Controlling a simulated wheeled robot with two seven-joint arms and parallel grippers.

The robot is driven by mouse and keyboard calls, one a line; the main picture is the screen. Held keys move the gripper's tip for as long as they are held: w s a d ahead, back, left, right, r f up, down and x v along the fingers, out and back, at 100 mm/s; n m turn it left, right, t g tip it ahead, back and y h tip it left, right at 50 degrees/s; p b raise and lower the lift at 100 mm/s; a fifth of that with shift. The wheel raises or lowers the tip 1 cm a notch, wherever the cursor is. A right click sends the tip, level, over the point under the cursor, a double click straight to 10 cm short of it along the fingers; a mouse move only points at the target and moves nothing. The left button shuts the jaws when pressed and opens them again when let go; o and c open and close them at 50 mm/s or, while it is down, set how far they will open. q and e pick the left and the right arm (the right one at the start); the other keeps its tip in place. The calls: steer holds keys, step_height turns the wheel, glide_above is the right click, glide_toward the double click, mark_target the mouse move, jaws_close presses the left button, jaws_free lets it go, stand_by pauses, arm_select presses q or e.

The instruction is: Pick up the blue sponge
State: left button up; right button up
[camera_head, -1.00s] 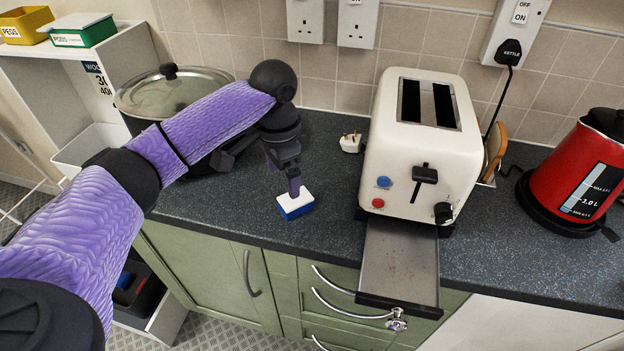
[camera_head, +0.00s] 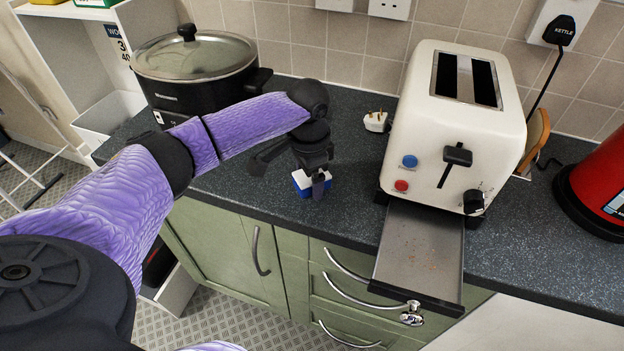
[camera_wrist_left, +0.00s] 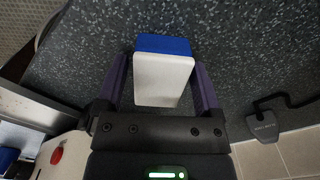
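The blue sponge (camera_head: 302,184), with a white layer on top, lies on the dark speckled worktop left of the toaster. My left gripper (camera_head: 317,188) is right at it in the head view and covers part of it. In the left wrist view the sponge (camera_wrist_left: 163,77) shows its white face and blue end between the two purple fingers of my left gripper (camera_wrist_left: 160,65). The fingers are apart, with a narrow gap on each side of the sponge. My right gripper is not in view.
A cream toaster (camera_head: 455,120) stands to the right, its crumb tray (camera_head: 420,250) pulled out past the worktop edge. A black lidded pot (camera_head: 195,85) stands left, and a red kettle (camera_head: 600,185) far right.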

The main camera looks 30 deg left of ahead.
arm_select(q)
jaws_close()
step_height(320, 180, up, 10)
steer(key=p, duration=0.3)
